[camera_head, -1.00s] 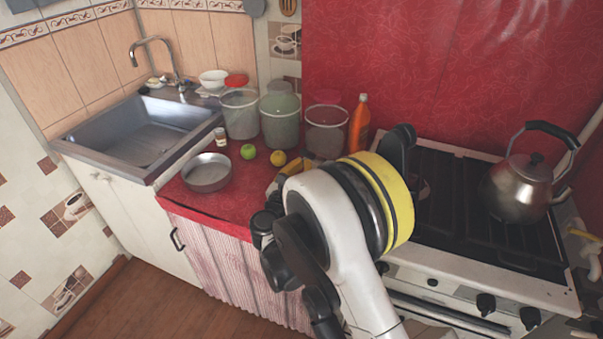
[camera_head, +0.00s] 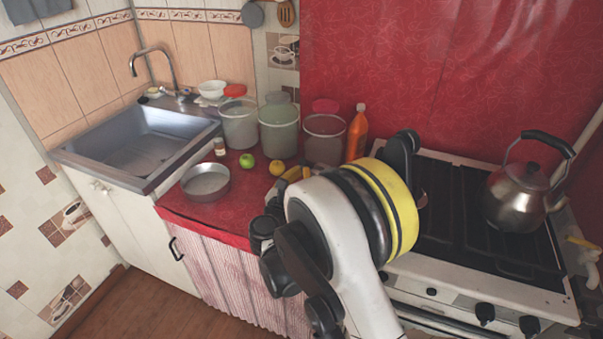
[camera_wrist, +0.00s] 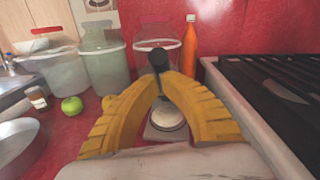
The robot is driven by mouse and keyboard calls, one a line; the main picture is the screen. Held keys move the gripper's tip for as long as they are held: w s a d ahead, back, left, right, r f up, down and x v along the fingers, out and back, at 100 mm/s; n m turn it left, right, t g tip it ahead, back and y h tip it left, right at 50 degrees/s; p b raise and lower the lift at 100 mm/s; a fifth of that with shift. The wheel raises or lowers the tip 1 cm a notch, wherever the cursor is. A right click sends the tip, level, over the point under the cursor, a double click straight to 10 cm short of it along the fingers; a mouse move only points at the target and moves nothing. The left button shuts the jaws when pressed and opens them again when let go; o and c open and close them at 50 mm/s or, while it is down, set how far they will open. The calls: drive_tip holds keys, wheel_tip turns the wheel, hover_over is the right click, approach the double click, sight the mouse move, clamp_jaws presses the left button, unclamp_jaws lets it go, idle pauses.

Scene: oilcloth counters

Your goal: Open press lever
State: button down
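The press lever (camera_wrist: 160,61) is dark with a rounded top. It stands between the tips of my gripper's yellow fingers in the wrist view. Below it, a pale round disc (camera_wrist: 168,117) on a light base shows between the fingers. My gripper (camera_wrist: 161,76) has its fingers converging close on both sides of the lever; whether they touch it cannot be told. In the head view my gripper (camera_head: 292,175) is over the red counter left of the stove, and my wrist and arm hide the press.
Several clear buckets (camera_head: 279,130) and an orange bottle (camera_head: 357,132) stand behind my gripper. A green apple (camera_head: 247,161), a yellow fruit (camera_head: 277,168) and a metal pan (camera_head: 205,183) lie to its left. The stove (camera_head: 470,225) with a kettle (camera_head: 518,195) is to the right.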

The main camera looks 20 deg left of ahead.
drive_tip(key=shift+w+r, duration=0.1)
drive_tip(key=shift+r, duration=0.15)
drive_tip(key=shift+w+d+r+g+p, duration=0.1)
drive_tip(key=shift+w+r+g+p, duration=0.3)
drive_tip(key=shift+r+p, duration=0.25)
drive_tip(key=w+r, duration=0.1)
drive_tip(key=w+r+p, duration=0.1)
drive_tip(key=w+r, duration=0.1)
drive_tip(key=w+r+p, duration=0.1)
drive_tip(key=shift+w+d+r, duration=0.2)
drive_tip(key=shift+w+d, duration=0.15)
drive_tip(key=shift+d, duration=0.05)
drive_tip(key=shift+w+d+r, duration=0.1)
drive_tip(key=shift+w+r, duration=0.25)
drive_tip(key=shift+w, duration=0.25)
drive_tip(key=shift+f, duration=0.1)
